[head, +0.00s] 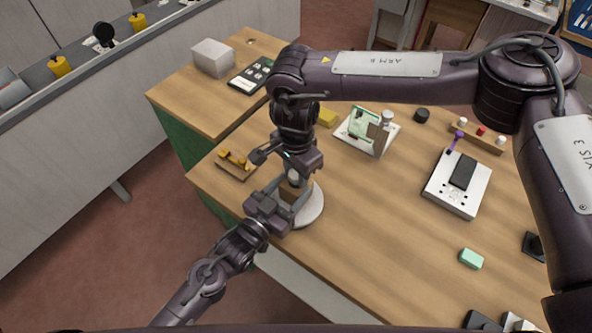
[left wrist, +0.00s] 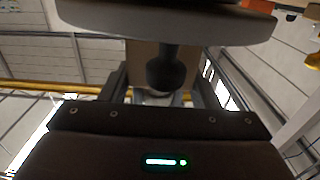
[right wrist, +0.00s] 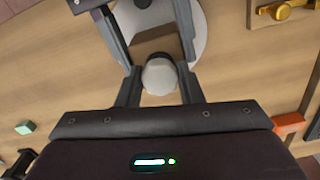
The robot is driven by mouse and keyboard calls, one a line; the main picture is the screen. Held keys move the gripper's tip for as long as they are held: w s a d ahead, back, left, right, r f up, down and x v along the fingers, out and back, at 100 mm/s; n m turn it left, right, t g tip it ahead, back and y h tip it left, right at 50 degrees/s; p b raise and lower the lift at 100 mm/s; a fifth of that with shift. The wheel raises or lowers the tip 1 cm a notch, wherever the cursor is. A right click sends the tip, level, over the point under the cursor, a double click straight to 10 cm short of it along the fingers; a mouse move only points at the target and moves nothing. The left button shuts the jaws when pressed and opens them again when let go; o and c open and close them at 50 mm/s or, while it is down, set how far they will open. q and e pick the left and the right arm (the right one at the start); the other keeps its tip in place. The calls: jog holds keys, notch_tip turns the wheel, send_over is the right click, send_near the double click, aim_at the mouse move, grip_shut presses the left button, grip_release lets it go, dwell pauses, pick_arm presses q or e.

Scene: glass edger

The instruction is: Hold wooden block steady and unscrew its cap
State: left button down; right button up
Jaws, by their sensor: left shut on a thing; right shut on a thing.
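The wooden block (head: 289,193) stands on a round pale base at the table's left front edge. It also shows in the left wrist view (left wrist: 144,58), behind a dark round knob. A whitish cap (right wrist: 159,77) tops the block, between the fingers of my right gripper (right wrist: 155,55). In the head view my right gripper (head: 294,174) comes down from above and is shut on the cap. My left gripper (head: 287,203) comes in from the front left at block height and is shut on the block. The fingers hide much of the block and cap.
The round base (head: 313,207) shows beside the block. A wooden rack with yellow pieces (head: 236,163) lies just left of the grippers. A white fixture (head: 367,132) and a white device (head: 458,184) stand to the right. The table between the base and the green block (head: 471,259) is clear.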

jog(key=n, duration=0.2)
jog(key=shift+w+r+n, duration=0.1)
jog(key=shift+n, duration=0.2)
jog(key=n, duration=0.3)
jog(key=shift+a+n, duration=0.3)
jog(key=shift+a, duration=0.1)
jog(key=shift+d+n, duration=0.15)
jog(key=shift+n, duration=0.45)
jog(key=shift+d, duration=0.15)
jog(key=o, duration=1.1)
jog(key=shift+c, duration=0.2)
jog(key=shift+d, duration=0.1)
